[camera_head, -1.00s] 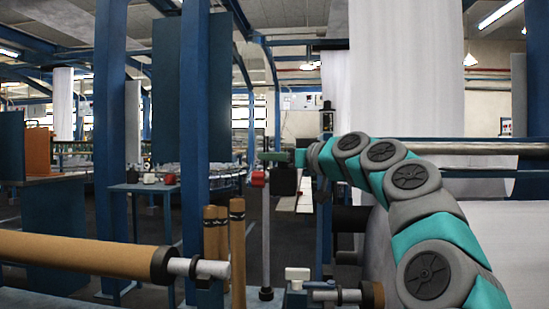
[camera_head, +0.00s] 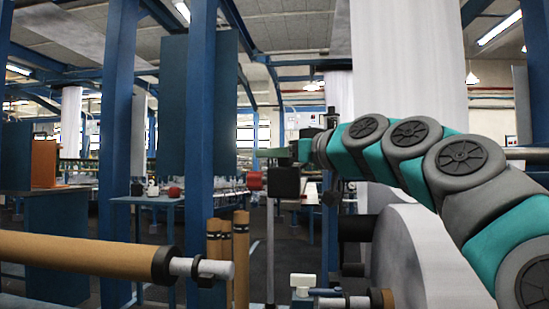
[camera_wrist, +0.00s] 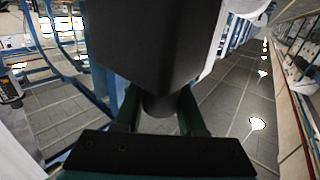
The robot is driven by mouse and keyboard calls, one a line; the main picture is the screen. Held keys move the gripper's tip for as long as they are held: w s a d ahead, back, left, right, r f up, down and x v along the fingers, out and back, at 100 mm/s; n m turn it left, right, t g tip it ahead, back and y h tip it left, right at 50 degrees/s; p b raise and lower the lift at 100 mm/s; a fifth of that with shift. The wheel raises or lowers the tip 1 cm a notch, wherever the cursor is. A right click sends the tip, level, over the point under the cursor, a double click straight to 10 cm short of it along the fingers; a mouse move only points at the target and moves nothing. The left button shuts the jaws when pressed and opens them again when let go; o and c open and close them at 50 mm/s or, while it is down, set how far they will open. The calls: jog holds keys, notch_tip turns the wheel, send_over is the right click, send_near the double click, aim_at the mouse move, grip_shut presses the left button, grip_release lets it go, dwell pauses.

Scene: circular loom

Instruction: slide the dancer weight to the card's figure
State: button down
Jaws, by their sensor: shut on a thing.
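A black block, which I take to be the dancer weight (camera_head: 286,182), hangs at the middle of the head view, just below the end of my arm. My gripper (camera_head: 282,153) is above it with its green fingers pointing left. In the wrist view the same dark block (camera_wrist: 155,45) fills the top centre. A short round dark stub on its near side sits between the two green fingers of my gripper (camera_wrist: 160,112), which are shut on it. The block hides what lies behind it. I cannot make out a card with a figure or a scale.
A red knob (camera_head: 254,181) is left of the block, near an upright grey rod (camera_head: 270,245). A brown roll (camera_head: 80,252) lies at lower left, with brown tubes (camera_head: 240,250) standing beside a blue post (camera_head: 197,120). A large white fabric roll (camera_head: 405,250) is at right.

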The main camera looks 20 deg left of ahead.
jog(key=shift+s+a, duration=0.1)
jog(key=shift+s, duration=0.1)
jog(key=c, duration=0.5)
grip_release()
jog(key=shift+s, duration=0.1)
jog(key=shift+d, duration=0.2)
jog(key=shift+s+d, duration=0.15)
jog(key=shift+d, duration=0.25)
jog(key=v, duration=0.6)
jog(key=shift+s+d, duration=0.2)
jog(key=shift+d, duration=0.1)
